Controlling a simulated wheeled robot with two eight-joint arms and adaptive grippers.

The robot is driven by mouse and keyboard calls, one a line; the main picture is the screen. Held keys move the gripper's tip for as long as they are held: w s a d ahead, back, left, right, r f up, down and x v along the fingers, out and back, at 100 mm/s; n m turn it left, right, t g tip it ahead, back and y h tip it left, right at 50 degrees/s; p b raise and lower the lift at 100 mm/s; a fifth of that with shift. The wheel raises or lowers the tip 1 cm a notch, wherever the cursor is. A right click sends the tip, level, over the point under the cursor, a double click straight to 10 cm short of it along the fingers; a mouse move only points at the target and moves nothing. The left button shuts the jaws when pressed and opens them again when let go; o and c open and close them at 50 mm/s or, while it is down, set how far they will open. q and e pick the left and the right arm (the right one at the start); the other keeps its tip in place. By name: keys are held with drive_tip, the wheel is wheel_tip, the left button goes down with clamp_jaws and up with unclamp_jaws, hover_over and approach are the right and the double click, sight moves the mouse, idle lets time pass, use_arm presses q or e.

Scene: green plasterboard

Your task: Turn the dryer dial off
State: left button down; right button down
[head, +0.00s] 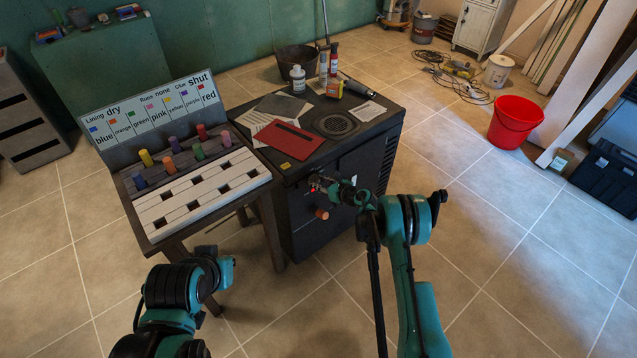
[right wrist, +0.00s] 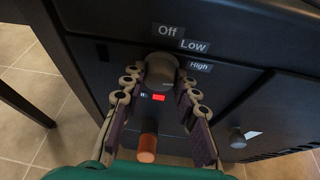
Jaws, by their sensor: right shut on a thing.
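The dryer (head: 345,165) is the black cabinet in the middle of the head view. Its dark round dial (right wrist: 160,71) is on the front, below the labels Off (right wrist: 167,30), Low (right wrist: 194,46) and High (right wrist: 199,66). My right gripper (head: 326,185), also in the right wrist view (right wrist: 160,84), has its fingers on either side of the dial and is shut on it. Which label the dial points to cannot be made out. A red light (right wrist: 158,97) glows just under the dial. My left arm's end (head: 226,272) is low at the left, away from the dryer; its fingers cannot be made out.
An orange knob (right wrist: 147,149) sticks out below the dial, and a smaller dark knob (right wrist: 237,138) is to the right. A wooden stand (head: 205,204) with coloured pegs is left of the dryer. Floor to the right is clear up to a red bucket (head: 515,121).

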drive_tip(key=shift+h, duration=0.3)
drive_tip(key=shift+s+a+f+n+t+h, duration=0.1)
drive_tip(key=shift+n+t+h, duration=0.75)
drive_tip(key=shift+n, duration=1)
drive_tip(key=shift+s+a+f+n+t+h, duration=0.1)
drive_tip(key=shift+n+t+h, duration=0.45)
drive_tip(key=shift+n+t, duration=0.95)
drive_tip(key=shift+a+n+t+h, duration=0.1)
drive_tip(key=shift+n+t+h, duration=0.55)
drive_tip(key=shift+n, duration=1.6)
drive_tip(key=c, duration=2.3)
unclamp_jaws()
drive_tip(key=o, duration=1.1)
drive_tip(key=shift+o, duration=0.2)
